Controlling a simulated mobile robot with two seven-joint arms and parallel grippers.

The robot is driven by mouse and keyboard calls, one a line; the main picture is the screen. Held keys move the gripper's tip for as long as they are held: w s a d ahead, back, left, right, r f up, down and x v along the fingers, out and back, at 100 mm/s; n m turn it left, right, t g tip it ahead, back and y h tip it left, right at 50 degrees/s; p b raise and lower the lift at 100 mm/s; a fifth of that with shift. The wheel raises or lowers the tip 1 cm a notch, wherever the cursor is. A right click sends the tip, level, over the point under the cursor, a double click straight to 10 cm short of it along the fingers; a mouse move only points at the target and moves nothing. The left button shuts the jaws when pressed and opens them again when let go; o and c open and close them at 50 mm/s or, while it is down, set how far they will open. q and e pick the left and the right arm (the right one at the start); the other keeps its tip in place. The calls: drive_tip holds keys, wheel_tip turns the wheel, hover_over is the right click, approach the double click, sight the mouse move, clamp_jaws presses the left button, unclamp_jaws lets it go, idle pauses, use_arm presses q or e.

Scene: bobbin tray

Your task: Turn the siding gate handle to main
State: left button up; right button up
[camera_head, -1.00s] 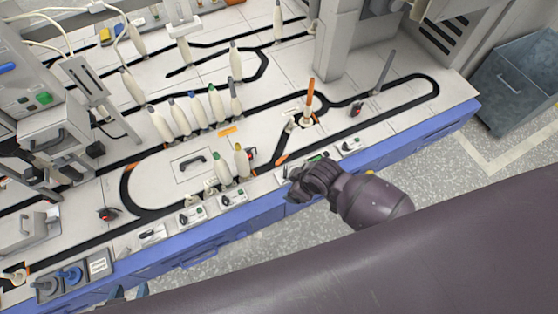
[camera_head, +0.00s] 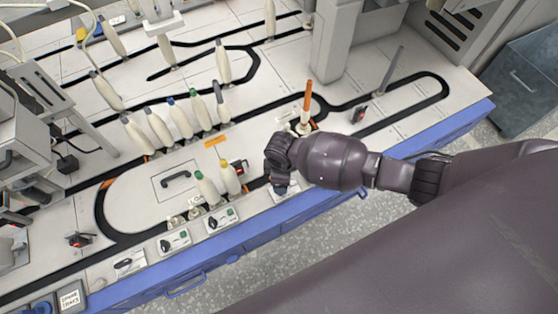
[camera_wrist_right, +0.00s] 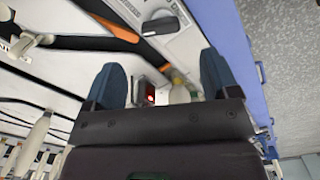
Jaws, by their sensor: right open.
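My right gripper (camera_head: 281,186) is over the front edge of the track table, above a small control panel it mostly covers in the head view. In the right wrist view its two blue fingers (camera_wrist_right: 160,85) are open and apart, with nothing held. Beyond the fingertips, a black handle (camera_wrist_right: 160,24) lies on a pale panel beside an orange strip (camera_wrist_right: 110,28); this may be the siding gate handle, but its label cannot be read. A gap shows between fingers and handle. My left gripper is not in view.
An orange-and-white post (camera_head: 308,100) stands close behind the right gripper. Two bobbins, green-tipped (camera_head: 207,188) and yellow-tipped (camera_head: 230,177), stand to its left. More switch panels (camera_head: 222,219) line the blue front edge. Several bobbins stand farther back.

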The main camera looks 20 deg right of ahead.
drive_tip(key=f, duration=0.2)
drive_tip(key=f+b, duration=0.1)
drive_tip(key=f, duration=0.1)
drive_tip(key=f+b, duration=0.1)
drive_tip(key=f, duration=0.1)
drive_tip(key=shift+s+f, duration=0.25)
drive_tip(key=shift+f, duration=0.1)
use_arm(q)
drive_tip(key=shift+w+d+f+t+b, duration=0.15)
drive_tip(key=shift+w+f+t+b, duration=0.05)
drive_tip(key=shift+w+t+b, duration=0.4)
use_arm(e)
drive_tip(key=shift+w+f, duration=0.2)
drive_tip(key=shift+f, duration=0.5)
drive_tip(key=shift+r, duration=0.1)
drive_tip(key=shift+c, duration=0.3)
drive_tip(key=c, duration=0.9)
drive_tip(key=shift+o, duration=0.2)
